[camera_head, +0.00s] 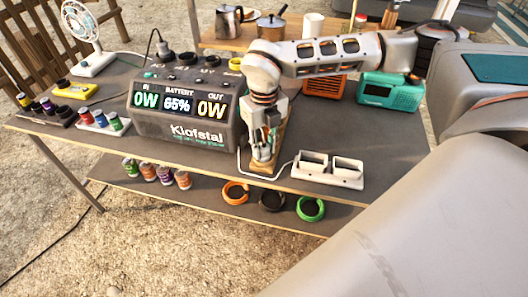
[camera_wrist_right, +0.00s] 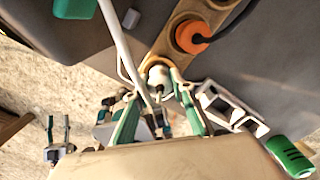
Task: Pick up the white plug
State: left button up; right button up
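The white plug (camera_wrist_right: 158,76) stands on a wooden strip (camera_wrist_right: 165,58), between the fingers of my right gripper (camera_wrist_right: 157,90). The fingers are apart, one on each side of the plug, and I cannot tell whether they touch it. In the head view my right gripper (camera_head: 263,148) reaches down to the strip at the table's front edge, right of the power station, and hides the plug. What looks like my left gripper (camera_wrist_right: 55,140) shows small at the lower left of the wrist view, with two separated fingers. It is out of the head view.
An orange plug (camera_wrist_right: 192,35) stands on the same strip. A white two-part holder (camera_head: 328,169) lies just right of my gripper. The power station (camera_head: 180,122) stands close on the left. A white cable (camera_wrist_right: 122,48) runs past the fingers.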

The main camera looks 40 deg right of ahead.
jog(key=shift+r, duration=0.3)
notch_tip(320, 180, up, 12)
jog(key=p, duration=0.2)
notch_tip(320, 180, up, 7)
send_over(264, 143)
pick_arm(q)
notch_tip(264, 143, up, 7)
jog(key=p, duration=0.5)
jog(key=shift+w+d, duration=0.35)
jog(key=shift+d, duration=0.05)
pick_arm(e)
notch_tip(264, 143, up, 5)
jog(key=shift+f, duration=0.2)
